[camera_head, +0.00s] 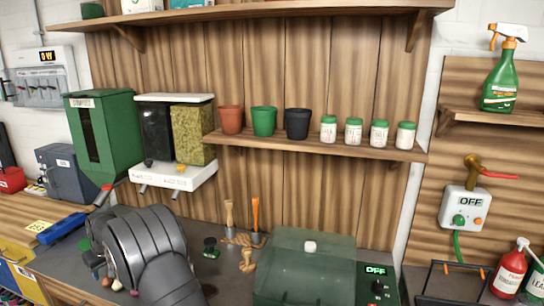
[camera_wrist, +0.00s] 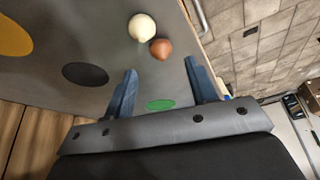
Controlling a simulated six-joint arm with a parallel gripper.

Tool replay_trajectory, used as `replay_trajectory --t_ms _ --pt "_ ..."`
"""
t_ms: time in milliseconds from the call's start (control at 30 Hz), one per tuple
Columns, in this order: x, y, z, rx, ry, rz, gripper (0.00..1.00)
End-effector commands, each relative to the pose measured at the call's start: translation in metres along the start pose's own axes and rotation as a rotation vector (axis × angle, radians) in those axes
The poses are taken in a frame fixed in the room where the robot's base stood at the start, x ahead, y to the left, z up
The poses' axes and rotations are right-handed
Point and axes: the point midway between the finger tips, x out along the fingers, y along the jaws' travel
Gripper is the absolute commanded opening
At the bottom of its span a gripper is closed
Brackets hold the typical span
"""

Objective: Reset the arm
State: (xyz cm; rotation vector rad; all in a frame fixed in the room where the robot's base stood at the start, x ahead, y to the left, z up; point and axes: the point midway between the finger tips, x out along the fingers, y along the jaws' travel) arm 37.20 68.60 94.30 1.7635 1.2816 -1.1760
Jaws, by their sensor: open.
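My gripper (camera_wrist: 160,67) shows in the wrist view. Its two blue fingers stand apart with nothing between them. Beyond the fingertips, a cream round object (camera_wrist: 142,27) and a reddish-brown round object (camera_wrist: 161,48) lie side by side on the grey bench top (camera_wrist: 105,38). A flat green spot (camera_wrist: 160,104) shows between the fingers, lower down. In the camera_head view, my large grey arm link fills the lower left and hides part of the bench; my gripper's fingers cannot be made out there.
A shelf (camera_head: 330,150) holds pots and several green-lidded jars. A translucent green lidded box (camera_head: 305,270) stands on the bench, right of my arm. Small hand tools (camera_head: 255,215) stand behind. A green dispenser (camera_head: 103,135) stands at the left.

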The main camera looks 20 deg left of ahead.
Motion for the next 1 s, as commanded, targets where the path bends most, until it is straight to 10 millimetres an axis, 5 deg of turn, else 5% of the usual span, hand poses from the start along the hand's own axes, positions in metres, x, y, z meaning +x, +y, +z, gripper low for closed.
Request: replay_trajectory --t_ms 300,400,933,1000 --pt "-0.064 0.000 0.000 0.001 0.001 0.001 0.52" --pt "-0.033 0.000 0.002 0.000 -0.005 -0.001 0.52" --pt "0.065 0.000 0.002 0.000 -0.001 0.000 0.52" --pt "0.049 0.000 -0.006 0.000 0.006 0.001 0.52"
